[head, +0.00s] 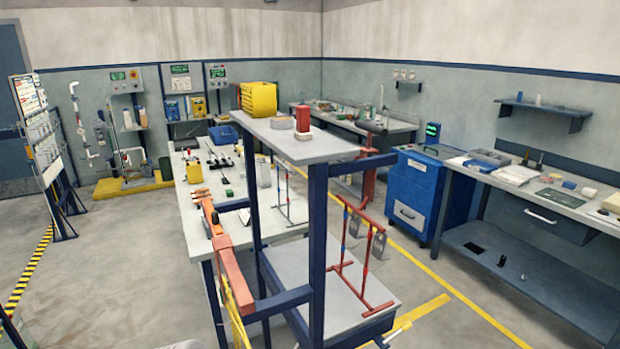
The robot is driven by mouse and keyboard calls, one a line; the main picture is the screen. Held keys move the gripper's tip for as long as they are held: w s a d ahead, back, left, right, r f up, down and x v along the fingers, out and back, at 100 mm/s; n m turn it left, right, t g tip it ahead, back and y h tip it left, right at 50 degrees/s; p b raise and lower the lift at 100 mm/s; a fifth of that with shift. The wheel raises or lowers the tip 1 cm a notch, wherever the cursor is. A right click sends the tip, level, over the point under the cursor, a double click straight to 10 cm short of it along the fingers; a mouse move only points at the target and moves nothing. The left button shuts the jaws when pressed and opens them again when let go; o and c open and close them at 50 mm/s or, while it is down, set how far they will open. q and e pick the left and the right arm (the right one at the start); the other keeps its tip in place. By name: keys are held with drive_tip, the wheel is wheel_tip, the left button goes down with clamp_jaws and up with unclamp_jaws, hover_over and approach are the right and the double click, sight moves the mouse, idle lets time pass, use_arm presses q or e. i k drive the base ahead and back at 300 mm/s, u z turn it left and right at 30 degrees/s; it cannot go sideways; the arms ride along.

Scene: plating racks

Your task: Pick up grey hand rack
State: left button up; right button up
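A thin grey hand rack (288,196) with a few reddish parts shows behind the blue stand's front post. It is upright near the white table's right end; I cannot tell whether it hangs or stands. A red hand rack (361,254), with red uprights and crossbars, is upright over the stand's lower grey shelf (345,303). Small grey plates (377,246) show at its right side. Neither of my grippers can be made out in the head view, and nothing is seen holding either rack.
The blue stand (318,240) has a grey top (290,138) bearing a yellow crate (259,99) and a red block (303,117). A red-orange bar (233,275) lies along its left side. A blue cabinet (416,195) and workbench are at right. Floor at left is open.

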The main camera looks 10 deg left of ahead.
sight(278, 207)
drive_tip(key=z, duration=0.3)
drive_tip(key=k, duration=0.75)
drive_tip(key=z, duration=0.75)
drive_tip(key=i, duration=2)
drive_tip(key=u, duration=0.3)
drive_tip(key=i, duration=2.2)
drive_tip(key=u, duration=1.6)
drive_tip(key=i, duration=1)
drive_tip(key=u, duration=1.15)
